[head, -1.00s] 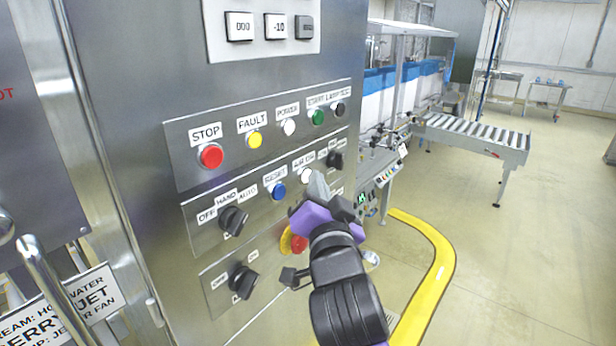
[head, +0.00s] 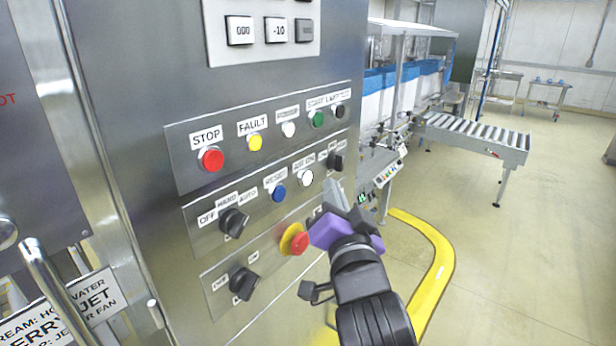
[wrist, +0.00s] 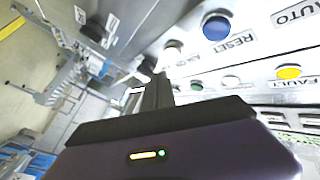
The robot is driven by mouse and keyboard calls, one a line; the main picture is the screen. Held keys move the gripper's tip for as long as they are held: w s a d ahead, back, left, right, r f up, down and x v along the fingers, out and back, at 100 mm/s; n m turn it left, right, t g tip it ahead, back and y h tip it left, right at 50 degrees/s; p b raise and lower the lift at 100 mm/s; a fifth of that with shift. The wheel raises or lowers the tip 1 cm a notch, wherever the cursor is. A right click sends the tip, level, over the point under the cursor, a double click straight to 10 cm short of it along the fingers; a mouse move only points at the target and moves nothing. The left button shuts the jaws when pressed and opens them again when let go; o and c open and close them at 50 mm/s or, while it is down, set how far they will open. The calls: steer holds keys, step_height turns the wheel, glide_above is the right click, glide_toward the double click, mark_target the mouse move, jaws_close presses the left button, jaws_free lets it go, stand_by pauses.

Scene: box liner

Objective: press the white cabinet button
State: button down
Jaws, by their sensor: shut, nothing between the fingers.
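A white button (head: 305,178) labelled AIR ON sits in the middle row of the steel cabinet panel, right of the blue RESET button (head: 278,193). Another white round one (head: 288,129) sits in the upper row between yellow and green. My gripper (head: 336,192), purple with grey fingers, is shut and empty. Its fingertips appear just right of and below the AIR ON button, apart from it in the picture; the depth gap is hard to judge.
A red mushroom button on a yellow collar (head: 297,242) sticks out below, close left of my gripper. Black rotary knobs (head: 233,222) protrude at the left, and another (head: 335,161) at the upper right.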

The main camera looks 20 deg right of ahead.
steer(key=shift+s+d, duration=0.45)
steer(key=shift+s, duration=0.2)
steer(key=shift+s+d, duration=0.45)
steer(key=shift+s, duration=0.15)
steer(key=s+f+n+g+y, duration=0.1)
steer(key=s+f+n, duration=0.2)
steer(key=s+f, duration=0.4)
steer(key=s+f+n+g+y, duration=0.1)
steer(key=s+f, duration=0.7)
steer(key=s, duration=1.2)
steer(key=s+f+n+g+y, duration=0.1)
steer(key=s+f+n, duration=0.4)
steer(key=s, duration=0.9)
step_height(320, 180, down, 3)
steer(key=shift+s+a+f+g, duration=0.15)
steer(key=shift+s+a+g, duration=0.05)
steer(key=shift+g, duration=0.6)
